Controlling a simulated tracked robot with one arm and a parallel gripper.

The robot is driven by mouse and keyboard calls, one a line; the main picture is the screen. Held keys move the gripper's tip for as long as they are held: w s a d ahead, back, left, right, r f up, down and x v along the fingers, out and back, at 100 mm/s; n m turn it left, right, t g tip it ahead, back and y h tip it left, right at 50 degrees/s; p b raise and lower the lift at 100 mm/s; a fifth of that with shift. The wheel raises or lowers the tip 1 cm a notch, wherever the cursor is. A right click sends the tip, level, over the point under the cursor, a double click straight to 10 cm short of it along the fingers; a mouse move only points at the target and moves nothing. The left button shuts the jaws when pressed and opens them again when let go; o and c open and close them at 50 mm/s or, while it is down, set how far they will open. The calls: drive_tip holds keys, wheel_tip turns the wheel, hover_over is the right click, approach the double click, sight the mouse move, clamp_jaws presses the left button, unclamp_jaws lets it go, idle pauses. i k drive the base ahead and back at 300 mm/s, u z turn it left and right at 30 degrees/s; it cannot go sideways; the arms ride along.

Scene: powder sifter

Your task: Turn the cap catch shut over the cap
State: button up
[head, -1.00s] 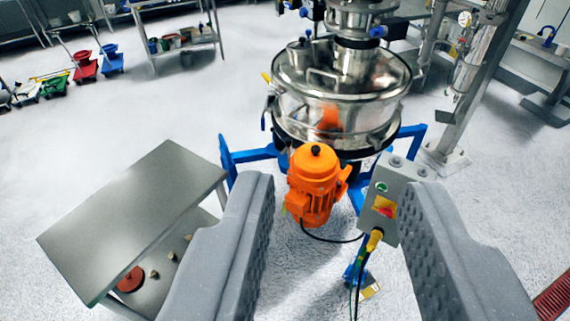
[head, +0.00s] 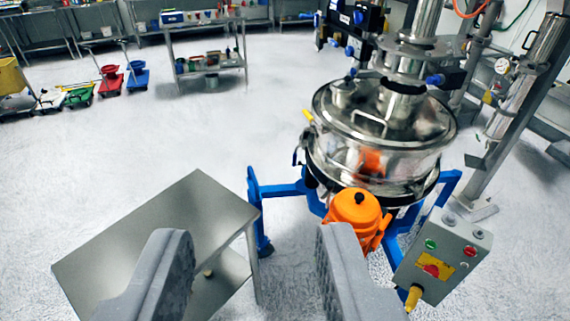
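The powder sifter (head: 378,150) is a shiny round steel drum with a domed lid, right of centre in the head view. A small round cap-like fitting (head: 343,90) stands on the left of its lid, beside a bent handle. I cannot make out for sure which part is the cap catch, or whether it is turned. A yellow-tipped lever (head: 308,116) shows at the drum's left rim. My gripper (head: 252,240) is open and empty, its two grey fingers wide apart in the foreground. It is apart from the sifter, nearer the camera and lower in the picture.
An orange motor (head: 356,215) and a grey control box (head: 442,256) stand in front of the sifter, on its blue frame (head: 280,189). A steel table (head: 155,235) is at lower left. Steel posts and pipes rise at right. The floor behind the table is clear.

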sight(330, 185)
drive_tip(key=u, duration=0.05)
drive_tip(key=i, duration=1.6)
drive_tip(key=z, duration=0.7)
